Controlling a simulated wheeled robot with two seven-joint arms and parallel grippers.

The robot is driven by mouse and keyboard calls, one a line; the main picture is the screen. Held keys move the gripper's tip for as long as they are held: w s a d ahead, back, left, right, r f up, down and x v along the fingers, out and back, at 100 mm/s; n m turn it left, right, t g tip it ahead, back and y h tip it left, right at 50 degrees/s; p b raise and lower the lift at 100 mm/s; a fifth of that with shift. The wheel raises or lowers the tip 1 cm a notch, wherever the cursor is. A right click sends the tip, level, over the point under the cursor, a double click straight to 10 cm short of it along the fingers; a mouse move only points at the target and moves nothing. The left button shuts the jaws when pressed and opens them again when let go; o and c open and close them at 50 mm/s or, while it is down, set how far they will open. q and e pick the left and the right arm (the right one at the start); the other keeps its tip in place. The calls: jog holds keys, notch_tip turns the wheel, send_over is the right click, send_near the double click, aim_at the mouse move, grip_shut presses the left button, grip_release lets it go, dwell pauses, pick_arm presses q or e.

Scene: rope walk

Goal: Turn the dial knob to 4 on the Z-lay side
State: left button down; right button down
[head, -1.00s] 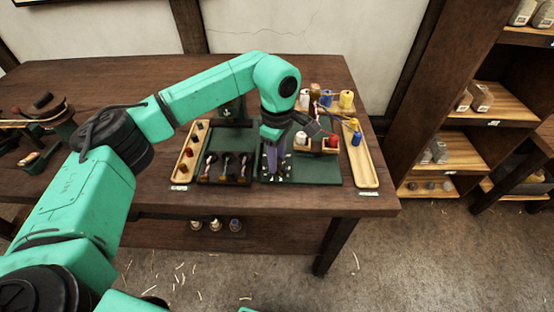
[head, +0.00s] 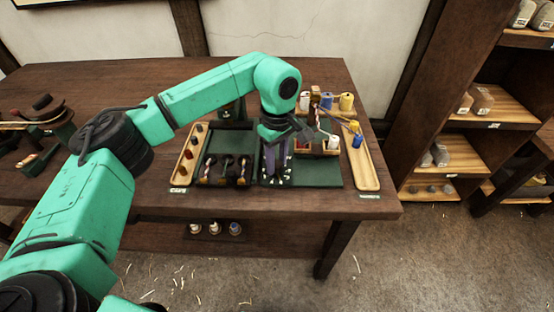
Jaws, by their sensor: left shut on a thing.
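My left gripper (head: 275,174) points straight down at the dial on the dark green board (head: 318,174) on the table. It is shut on the dial knob, which the fingers almost wholly hide. Small white scale marks (head: 286,182) show around the fingertips. The numbers, the pointer and the side lettering are too small or covered to read. My right gripper is not in view.
A wooden tray (head: 182,182) with small pegs lies left of the boards, and another tray (head: 367,179) lies right. Several thread spools (head: 346,101) stand behind. Dark hooks with strands (head: 228,170) sit close to the gripper's left. Shelves (head: 495,115) stand right of the table.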

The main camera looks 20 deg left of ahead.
aim_at(278, 163)
pick_arm(q)
jog(key=c, duration=0.5)
grip_release()
jog(key=shift+w+r, duration=0.15)
jog(key=shift+r, duration=0.05)
jog(key=shift+c, duration=0.2)
jog(key=shift+o, duration=0.2)
jog(key=shift+f, duration=0.1)
notch_tip(278, 163, up, 15)
jog(key=shift+f, duration=0.2)
jog(key=shift+r, duration=0.1)
